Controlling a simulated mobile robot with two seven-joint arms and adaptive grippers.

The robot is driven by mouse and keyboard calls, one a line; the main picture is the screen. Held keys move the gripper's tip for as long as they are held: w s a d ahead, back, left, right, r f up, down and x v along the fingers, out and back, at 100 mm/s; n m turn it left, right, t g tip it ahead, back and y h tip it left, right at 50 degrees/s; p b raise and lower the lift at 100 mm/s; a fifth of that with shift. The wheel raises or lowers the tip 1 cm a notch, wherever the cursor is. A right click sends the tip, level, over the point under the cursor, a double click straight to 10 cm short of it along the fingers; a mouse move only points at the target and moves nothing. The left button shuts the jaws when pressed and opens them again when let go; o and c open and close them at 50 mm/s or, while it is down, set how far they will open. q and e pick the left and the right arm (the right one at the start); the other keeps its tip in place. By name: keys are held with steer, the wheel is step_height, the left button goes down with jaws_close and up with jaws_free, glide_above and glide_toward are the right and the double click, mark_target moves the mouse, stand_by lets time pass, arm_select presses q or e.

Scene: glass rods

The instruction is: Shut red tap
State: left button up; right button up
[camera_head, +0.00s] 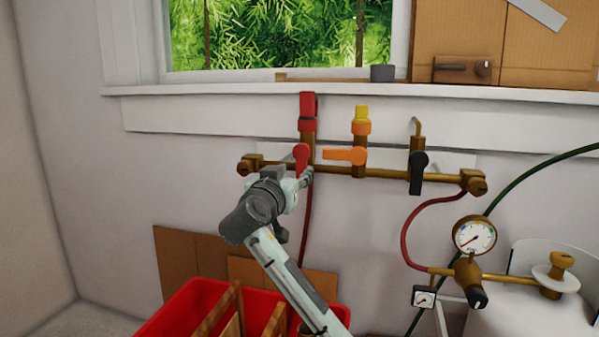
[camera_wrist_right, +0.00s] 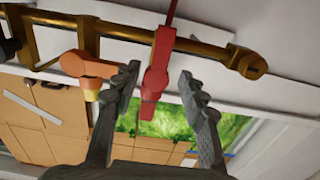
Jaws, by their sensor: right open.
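The red tap (camera_head: 301,155) sits on the brass pipe under the window sill, with a red fitting (camera_head: 308,108) above it. Its red lever appears roughly upright in the head view, along the branch rather than across it. My right gripper (camera_head: 307,178) is just below and in front of the tap. In the right wrist view, the open fingers (camera_wrist_right: 159,82) stand on either side of the red tap (camera_wrist_right: 160,52), with gaps visible on both sides. Whether anything touches is unclear. My left gripper is out of view.
An orange tap (camera_head: 345,154) with a sideways lever and a black-levered tap (camera_head: 418,172) share the brass pipe (camera_head: 385,173) to the right. A red hose (camera_head: 306,225) hangs below. A red crate (camera_head: 185,305) stands beneath. A pressure gauge (camera_head: 474,236) is at right.

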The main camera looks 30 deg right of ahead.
mark_target(301, 166)
steer(key=x, duration=0.7)
steer(key=shift+w+f, duration=0.1)
steer(key=shift+c, duration=0.4)
jaws_close()
